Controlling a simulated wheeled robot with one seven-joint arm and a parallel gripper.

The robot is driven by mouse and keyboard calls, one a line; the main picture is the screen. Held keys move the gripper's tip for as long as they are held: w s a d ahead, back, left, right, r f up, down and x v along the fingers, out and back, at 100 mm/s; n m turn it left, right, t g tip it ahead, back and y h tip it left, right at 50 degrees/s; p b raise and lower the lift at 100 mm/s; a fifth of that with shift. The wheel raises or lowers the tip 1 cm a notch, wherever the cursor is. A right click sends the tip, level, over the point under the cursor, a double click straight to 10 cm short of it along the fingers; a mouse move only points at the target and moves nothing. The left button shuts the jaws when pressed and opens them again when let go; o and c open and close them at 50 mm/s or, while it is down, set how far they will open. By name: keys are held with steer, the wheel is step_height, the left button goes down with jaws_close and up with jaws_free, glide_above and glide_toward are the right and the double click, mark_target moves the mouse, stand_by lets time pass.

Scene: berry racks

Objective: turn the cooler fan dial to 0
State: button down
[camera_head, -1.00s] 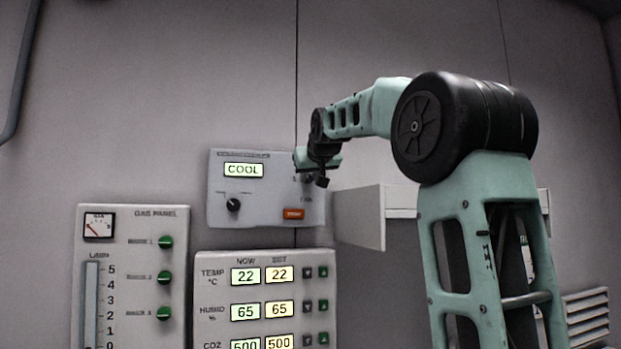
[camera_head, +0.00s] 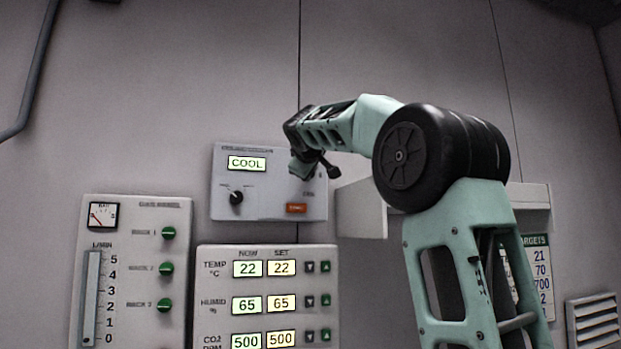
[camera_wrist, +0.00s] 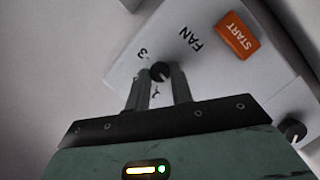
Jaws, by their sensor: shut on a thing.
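The cooler panel is a light grey box (camera_head: 262,207) on the wall, with a lit COOL display (camera_head: 247,163). The wrist view shows its FAN label and the small black fan dial (camera_wrist: 160,70). My gripper (camera_wrist: 161,78) is shut on this dial, one finger on each side. A 3 shows beside the dial; another mark is partly hidden by the fingers. The exact pointer setting is too small to read. In the head view my gripper (camera_head: 303,168) is at the panel's upper right and hides the dial.
A second black dial (camera_head: 236,198) and an orange START button (camera_head: 296,208) are on the same panel. Below are a climate panel (camera_head: 222,284) and a gas panel (camera_head: 128,270). A pale shelf-like box (camera_head: 362,212) juts out right of the cooler panel.

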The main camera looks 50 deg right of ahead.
steer(key=shift+n+b, duration=0.3)
steer(key=shift+n, duration=0.1)
stand_by(0.3)
steer(key=c, duration=1.2)
jaws_free()
steer(key=shift+c, duration=0.2)
steer(key=shift+a, duration=0.1)
steer(key=b+v, duration=0.5)
steer(key=v, duration=1.2)
steer(key=shift+a+f, duration=0.15)
steer(key=shift+a, duration=0.05)
